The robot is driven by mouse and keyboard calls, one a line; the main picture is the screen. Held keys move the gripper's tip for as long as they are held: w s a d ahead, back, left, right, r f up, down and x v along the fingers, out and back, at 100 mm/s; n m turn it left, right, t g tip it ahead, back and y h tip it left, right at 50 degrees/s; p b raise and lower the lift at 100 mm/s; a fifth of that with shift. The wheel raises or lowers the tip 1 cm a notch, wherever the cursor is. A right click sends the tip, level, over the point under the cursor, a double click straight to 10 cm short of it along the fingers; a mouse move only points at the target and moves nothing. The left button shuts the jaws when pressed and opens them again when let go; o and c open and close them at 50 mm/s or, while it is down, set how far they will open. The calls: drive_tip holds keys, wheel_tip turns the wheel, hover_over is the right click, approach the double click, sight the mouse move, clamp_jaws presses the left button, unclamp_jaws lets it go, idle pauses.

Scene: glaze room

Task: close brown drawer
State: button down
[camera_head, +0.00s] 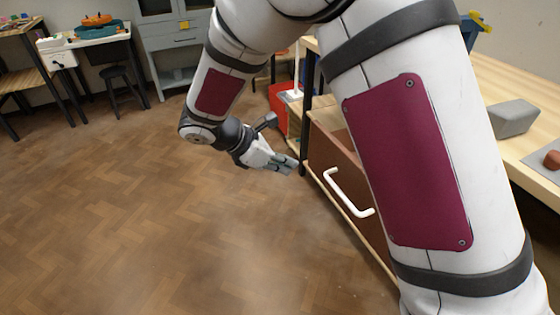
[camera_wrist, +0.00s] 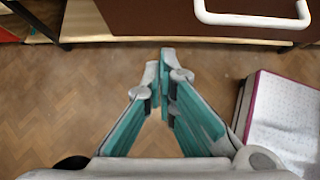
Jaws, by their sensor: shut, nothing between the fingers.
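The brown drawer (camera_head: 324,152) sits under the wooden worktop, right of centre in the head view, with a white bar handle (camera_head: 334,191) on its front. It looks pulled out, as part of its inside shows behind the front; my arm hides much of it. In the wrist view the drawer front (camera_wrist: 170,17) and its handle (camera_wrist: 254,19) are at the top edge. My gripper (camera_head: 292,165) is low, just left of the drawer front. In the wrist view my gripper (camera_wrist: 162,58) has its fingers together and empty, apart from the handle.
The worktop (camera_head: 490,80) carries a grey block (camera_head: 513,118). A red bin (camera_head: 279,105) stands beyond the drawer. A black stool (camera_head: 122,85) and a grey cabinet (camera_head: 175,45) are at the back. The wooden floor (camera_head: 130,210) at left is clear.

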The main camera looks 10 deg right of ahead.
drive_tip(key=w+d+f+b, duration=0.1)
drive_tip(key=w+d+f, duration=0.1)
drive_tip(key=d+f, duration=0.2)
drive_tip(key=shift+w+d+b, duration=0.2)
drive_tip(key=shift+d+b, duration=0.2)
drive_tip(key=shift+d, duration=1.5)
drive_tip(key=w+d, duration=0.3)
drive_tip(key=d, duration=0.6)
drive_tip(key=w+d+p, duration=0.1)
drive_tip(key=w+d, duration=0.2)
drive_tip(key=d, duration=0.6)
drive_tip(key=w+d+p, duration=0.1)
drive_tip(key=w+d, duration=0.2)
drive_tip(key=d, duration=0.7)
drive_tip(key=shift+d, duration=0.1)
drive_tip(key=shift+d+r, duration=0.1)
